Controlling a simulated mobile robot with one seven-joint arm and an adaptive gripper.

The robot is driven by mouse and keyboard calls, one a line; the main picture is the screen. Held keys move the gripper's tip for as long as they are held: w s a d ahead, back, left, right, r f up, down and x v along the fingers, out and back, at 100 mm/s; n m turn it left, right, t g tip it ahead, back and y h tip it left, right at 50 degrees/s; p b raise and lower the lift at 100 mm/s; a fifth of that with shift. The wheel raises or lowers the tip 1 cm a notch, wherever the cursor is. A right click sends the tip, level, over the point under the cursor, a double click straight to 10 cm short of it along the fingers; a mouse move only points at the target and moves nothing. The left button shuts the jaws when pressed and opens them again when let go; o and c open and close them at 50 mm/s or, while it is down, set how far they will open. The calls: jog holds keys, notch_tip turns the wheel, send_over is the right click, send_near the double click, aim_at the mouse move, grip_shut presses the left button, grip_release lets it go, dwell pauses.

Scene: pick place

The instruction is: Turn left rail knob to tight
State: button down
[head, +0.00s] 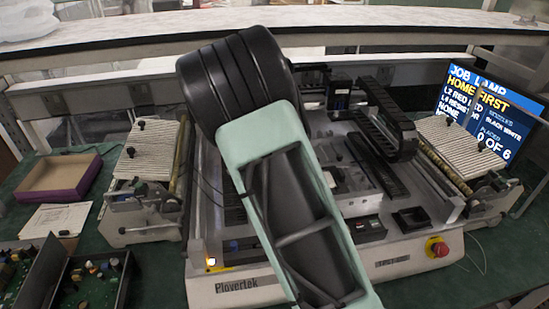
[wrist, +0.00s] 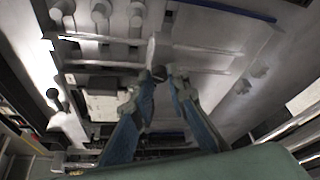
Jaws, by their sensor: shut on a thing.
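In the wrist view my gripper (wrist: 160,76), with two blue-sided fingers, is closed around a small dark round knob (wrist: 158,72) at the end of a pale block on a rail (wrist: 195,49). The fingertips hide part of the knob, and I cannot tell how far it is turned or whether it is tight. In the head view my green and black arm covers the middle of the Plovertek machine (head: 237,285) and hides my gripper and the knob it holds.
Another dark knob (wrist: 52,93) is left of my gripper in the wrist view. Ribbed feeder racks (head: 146,150) (head: 462,146) flank the machine. A red stop button (head: 437,247) is at its front right. A screen (head: 490,108) reads "HOME FIRST". A cardboard tray (head: 62,175) and circuit boards (head: 98,270) lie left.

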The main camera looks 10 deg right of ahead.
jog(key=shift+w+a+m+g, duration=0.1)
jog(key=shift+m+g, duration=0.2)
jog(key=shift+m, duration=0.5)
jog(key=c, duration=1.9)
grip_release()
jog(key=v, duration=1.2)
jog(key=shift+p, duration=0.3)
